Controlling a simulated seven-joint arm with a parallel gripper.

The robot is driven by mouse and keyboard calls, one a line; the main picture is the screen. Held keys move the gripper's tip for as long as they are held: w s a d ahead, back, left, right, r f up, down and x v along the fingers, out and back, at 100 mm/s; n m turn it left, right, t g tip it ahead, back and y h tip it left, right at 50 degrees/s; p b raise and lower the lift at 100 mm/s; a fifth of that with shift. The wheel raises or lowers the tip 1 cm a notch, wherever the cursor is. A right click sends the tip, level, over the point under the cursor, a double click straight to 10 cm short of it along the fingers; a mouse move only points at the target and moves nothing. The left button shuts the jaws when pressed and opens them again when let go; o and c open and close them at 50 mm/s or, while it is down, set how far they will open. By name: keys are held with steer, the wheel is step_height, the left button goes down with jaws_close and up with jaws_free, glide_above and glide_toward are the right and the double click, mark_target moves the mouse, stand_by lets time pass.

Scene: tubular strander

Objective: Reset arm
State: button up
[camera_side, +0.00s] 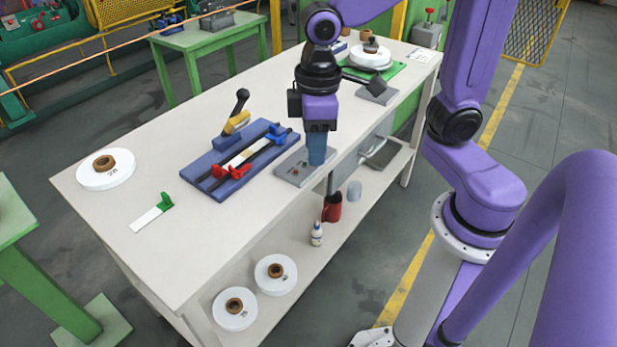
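My purple arm reaches in from the right over the white workbench (130,255). My gripper (317,150) points straight down above a grey plate (291,172) near the bench's front edge. A blue block-like part shows at the gripper's lower end, just over or touching the plate; I cannot tell whether it is the fingers or a held thing. The finger gap does not show clearly. Left of the gripper, a blue fixture board (205,173) carries red and blue clamps and a dark bar. A yellow and black lever tool (236,115) stands at its back edge.
A white spool (105,170) and a green-ended white strip (150,217) lie at the left. A green mat (400,68) with another spool (371,56) and a dark tool on a grey plate (377,92) are at the back right. The front-left benchtop is clear.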

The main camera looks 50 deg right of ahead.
steer(key=s+d+f+n, duration=0.2)
steer(key=s+d+n, duration=0.2)
steer(key=s, duration=0.8)
steer(key=shift+d+f, duration=0.2)
steer(key=shift+d, duration=0.7)
stand_by(0.5)
